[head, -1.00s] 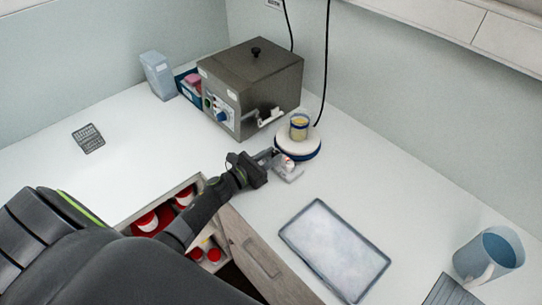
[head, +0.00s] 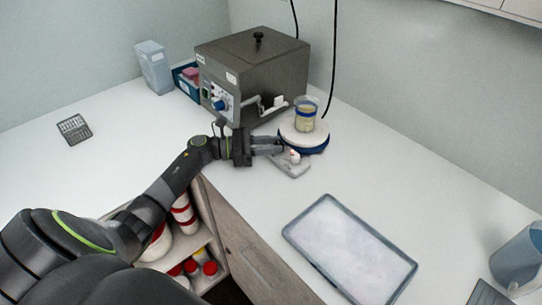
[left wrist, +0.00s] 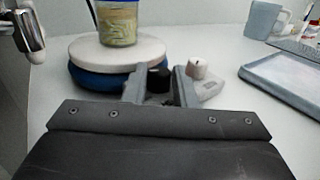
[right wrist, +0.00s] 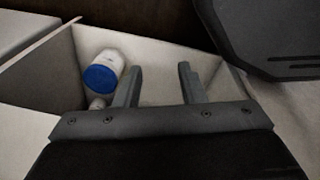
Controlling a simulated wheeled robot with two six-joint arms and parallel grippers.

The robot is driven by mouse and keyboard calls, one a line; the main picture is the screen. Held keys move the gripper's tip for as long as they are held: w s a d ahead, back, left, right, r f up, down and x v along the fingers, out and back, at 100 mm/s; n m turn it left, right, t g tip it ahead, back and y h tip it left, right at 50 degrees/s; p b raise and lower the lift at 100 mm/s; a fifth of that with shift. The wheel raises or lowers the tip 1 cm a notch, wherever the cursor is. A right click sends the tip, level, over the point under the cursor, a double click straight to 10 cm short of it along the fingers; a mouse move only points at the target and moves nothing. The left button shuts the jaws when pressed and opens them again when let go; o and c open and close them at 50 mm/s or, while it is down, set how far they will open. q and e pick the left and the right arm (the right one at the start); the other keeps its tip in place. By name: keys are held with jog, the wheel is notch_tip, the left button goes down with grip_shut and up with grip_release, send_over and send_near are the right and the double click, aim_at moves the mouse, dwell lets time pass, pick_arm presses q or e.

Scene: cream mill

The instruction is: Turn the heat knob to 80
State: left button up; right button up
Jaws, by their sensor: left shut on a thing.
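The hot plate (head: 303,137) has a round white top over a blue base, with a small light control box (head: 292,167) at its front. A black knob (left wrist: 158,79) shows in the left wrist view between the two fingers of my left gripper (left wrist: 160,88). The gripper (head: 270,145) is shut on this knob at the hot plate's front. A second, whitish knob (left wrist: 197,68) stands just outside the right finger. I cannot read any scale or setting. My right gripper (right wrist: 160,85) is open and empty.
A beaker (head: 306,114) of yellowish content stands on the hot plate. Behind is a grey metal bath (head: 255,70) with a lever in front. A shallow tray (head: 310,262) lies to the right. A blue-capped bottle (right wrist: 103,73) lies near my right gripper. The left counter is mostly clear.

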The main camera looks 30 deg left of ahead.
pick_arm(q)
jog(key=shift+w+m+g+h+b, duration=0.1)
jog(key=shift+m+g+h+b, duration=0.5)
jog(key=shift+b, duration=0.65)
pick_arm(e)
jog(key=shift+a+f, duration=0.1)
jog(key=shift+f, duration=1.65)
pick_arm(q)
jog(key=o, duration=1)
jog(key=b+v, duration=0.2)
jog(key=v, duration=0.6)
jog(key=b+v, duration=0.3)
jog(key=v, duration=0.5)
jog(key=shift+a+r, duration=0.2)
jog(key=shift+s+a+r+b, duration=0.1)
jog(key=shift+s+a+b, duration=0.25)
jog(key=shift+a, duration=0.1)
pick_arm(e)
jog(key=shift+f, duration=2.8)
